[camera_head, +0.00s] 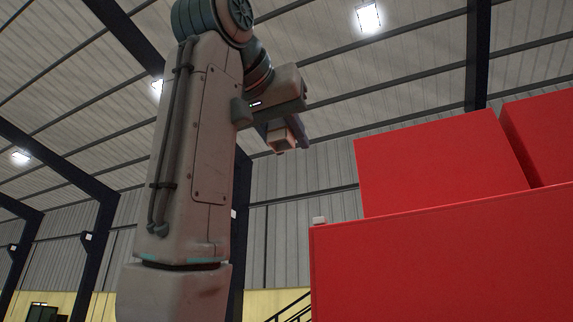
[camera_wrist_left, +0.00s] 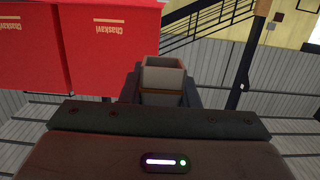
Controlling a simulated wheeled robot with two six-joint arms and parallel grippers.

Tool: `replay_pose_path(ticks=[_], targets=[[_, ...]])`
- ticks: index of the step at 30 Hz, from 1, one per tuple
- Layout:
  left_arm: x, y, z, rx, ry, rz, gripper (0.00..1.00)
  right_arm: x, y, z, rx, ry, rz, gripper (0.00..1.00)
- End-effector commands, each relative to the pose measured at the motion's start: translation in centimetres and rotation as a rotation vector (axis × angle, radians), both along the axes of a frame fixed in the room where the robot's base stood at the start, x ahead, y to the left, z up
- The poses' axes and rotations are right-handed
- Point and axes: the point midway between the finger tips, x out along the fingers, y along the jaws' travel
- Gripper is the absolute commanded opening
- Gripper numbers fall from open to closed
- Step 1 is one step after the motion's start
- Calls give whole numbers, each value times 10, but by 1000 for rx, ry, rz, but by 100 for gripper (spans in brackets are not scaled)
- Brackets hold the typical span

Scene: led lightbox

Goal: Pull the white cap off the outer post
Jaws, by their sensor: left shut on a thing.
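My left gripper (camera_head: 290,146) is raised in the air, up and left of the red boxes in the head view. It is shut on a small pale box-shaped cap (camera_head: 281,140), clear of everything else. In the left wrist view the white cap (camera_wrist_left: 163,76) sits between the dark fingers (camera_wrist_left: 161,96), its hollow side showing. My right gripper is in neither view.
More red boxes (camera_head: 435,165) stand behind the front one at right. In the left wrist view red panels with lettering (camera_wrist_left: 112,45) show at the upper left. A dark stair rail (camera_head: 290,306) and hall columns are farther back. Open air surrounds my gripper.

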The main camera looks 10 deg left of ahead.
Motion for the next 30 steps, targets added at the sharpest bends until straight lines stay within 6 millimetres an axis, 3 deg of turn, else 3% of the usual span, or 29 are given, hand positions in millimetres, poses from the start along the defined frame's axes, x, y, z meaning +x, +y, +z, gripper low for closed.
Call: replay_pose_path(ticks=[30], targets=[[-15, 5, 64, 0, -1, 0, 6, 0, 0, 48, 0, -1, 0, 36]])
